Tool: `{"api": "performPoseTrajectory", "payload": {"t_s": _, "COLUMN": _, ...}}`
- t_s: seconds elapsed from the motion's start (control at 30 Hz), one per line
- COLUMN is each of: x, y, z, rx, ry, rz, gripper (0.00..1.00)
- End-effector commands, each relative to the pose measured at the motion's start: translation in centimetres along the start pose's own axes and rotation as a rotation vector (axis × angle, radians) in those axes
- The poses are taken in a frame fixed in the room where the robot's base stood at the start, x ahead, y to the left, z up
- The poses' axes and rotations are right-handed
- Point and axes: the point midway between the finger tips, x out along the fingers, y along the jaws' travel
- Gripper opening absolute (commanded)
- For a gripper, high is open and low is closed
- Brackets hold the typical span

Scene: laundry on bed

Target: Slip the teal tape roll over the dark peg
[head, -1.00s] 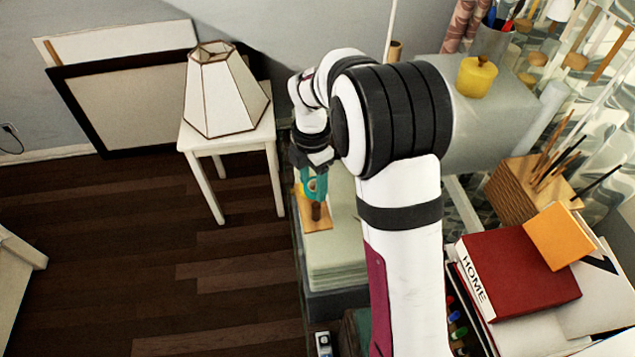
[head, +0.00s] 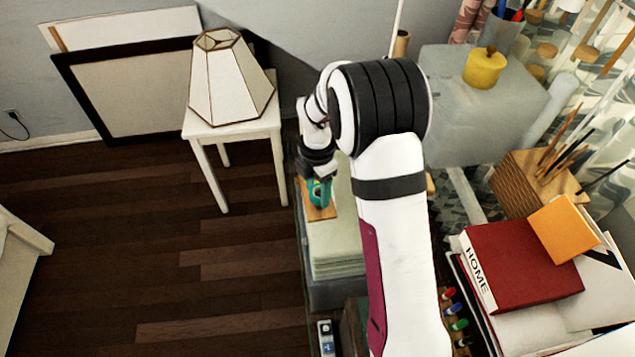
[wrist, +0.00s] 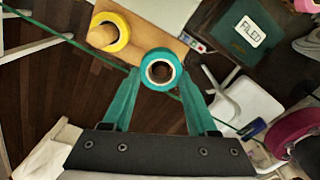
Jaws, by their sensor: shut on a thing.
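The teal tape roll (wrist: 149,79) is pinched between the two teal fingers of my gripper (wrist: 160,72) in the wrist view. Its hole faces the camera, with something dark brown inside; I cannot tell whether that is the dark peg. In the head view, the roll (head: 320,192) and my gripper (head: 318,180) are over the wooden base (head: 316,213). The dark peg cannot be made out there, at the roll and fingers. The base also shows in the wrist view (wrist: 133,38), where a yellow roll (wrist: 122,38) sits around a pale peg (wrist: 101,36).
In the head view, the base lies on a pale green stack (head: 335,245). A white side table (head: 235,132) with a lamp (head: 228,80) stands to the left. Dark floor is open at lower left. A green box marked FILED (wrist: 232,45) is beyond the base in the wrist view.

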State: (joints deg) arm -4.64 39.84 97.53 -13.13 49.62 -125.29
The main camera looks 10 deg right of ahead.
Motion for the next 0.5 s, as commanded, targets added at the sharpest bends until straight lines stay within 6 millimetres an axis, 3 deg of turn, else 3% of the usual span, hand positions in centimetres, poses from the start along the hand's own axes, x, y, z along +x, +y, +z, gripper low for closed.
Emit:
{"api": "performPoseTrajectory", "payload": {"t_s": 0.47, "x": 0.65, "y": -0.01, "z": 0.0, "rx": 0.0, "ry": 0.0, "rz": 0.0, "gripper": 0.06}}
{"api": "performPoseTrajectory", "payload": {"t_s": 0.5, "x": 0.65, "y": -0.01, "z": 0.0, "rx": 0.0, "ry": 0.0, "rz": 0.0, "gripper": 0.66}}
